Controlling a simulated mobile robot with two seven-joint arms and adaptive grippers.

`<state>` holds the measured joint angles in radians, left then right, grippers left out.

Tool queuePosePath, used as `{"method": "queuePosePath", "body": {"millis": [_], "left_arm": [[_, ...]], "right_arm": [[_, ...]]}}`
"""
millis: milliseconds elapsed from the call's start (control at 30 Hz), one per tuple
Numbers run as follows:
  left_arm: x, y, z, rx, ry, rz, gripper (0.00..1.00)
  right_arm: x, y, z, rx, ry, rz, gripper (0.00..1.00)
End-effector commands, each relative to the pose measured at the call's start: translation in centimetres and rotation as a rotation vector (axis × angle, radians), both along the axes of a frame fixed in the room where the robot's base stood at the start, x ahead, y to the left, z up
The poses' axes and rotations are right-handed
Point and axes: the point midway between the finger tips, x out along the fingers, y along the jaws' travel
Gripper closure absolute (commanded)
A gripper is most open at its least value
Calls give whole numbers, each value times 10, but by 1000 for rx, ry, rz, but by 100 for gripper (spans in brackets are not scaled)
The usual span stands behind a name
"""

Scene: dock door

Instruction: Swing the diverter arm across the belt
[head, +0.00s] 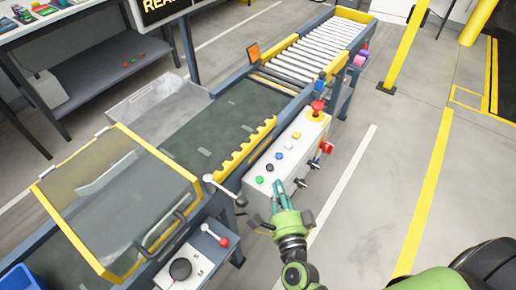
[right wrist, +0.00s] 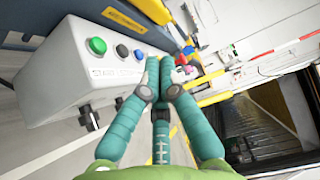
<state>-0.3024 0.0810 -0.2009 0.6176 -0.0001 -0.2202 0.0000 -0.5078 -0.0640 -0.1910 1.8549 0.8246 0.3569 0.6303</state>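A yellow scalloped bar (head: 246,150), which looks like the diverter arm, lies along the right edge of the dark belt (head: 215,130). A metal lever (head: 225,189) with a pale knob and a dark end sits at the bar's near end. My right gripper (head: 278,187) is over the near end of the white control box (head: 292,150), right of the bar and apart from it. In the right wrist view its teal fingertips (right wrist: 160,62) are together with nothing visible between them, beside the control box (right wrist: 90,70). My left gripper is not in view.
A yellow-framed clear hood (head: 118,200) covers the near belt. The control box carries coloured buttons and a red mushroom button (head: 317,106). A small box with a red-knobbed lever (head: 222,240) stands nearer. Rollers (head: 320,45) continue beyond the belt. The floor at right is open.

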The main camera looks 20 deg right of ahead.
Motion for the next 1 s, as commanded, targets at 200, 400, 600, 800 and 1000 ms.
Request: {"method": "queuePosePath", "body": {"millis": [200,400,600,800,1000], "left_arm": [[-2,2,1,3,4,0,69],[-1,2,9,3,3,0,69],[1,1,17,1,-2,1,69],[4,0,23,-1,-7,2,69],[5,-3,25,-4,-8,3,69]], "right_arm": [[6,0,1,-3,-2,1,100],[35,-4,3,-4,-2,1,100],[79,-9,3,-4,-1,2,100],[113,-2,1,-2,1,3,100],[128,10,0,-4,1,2,100]]}}
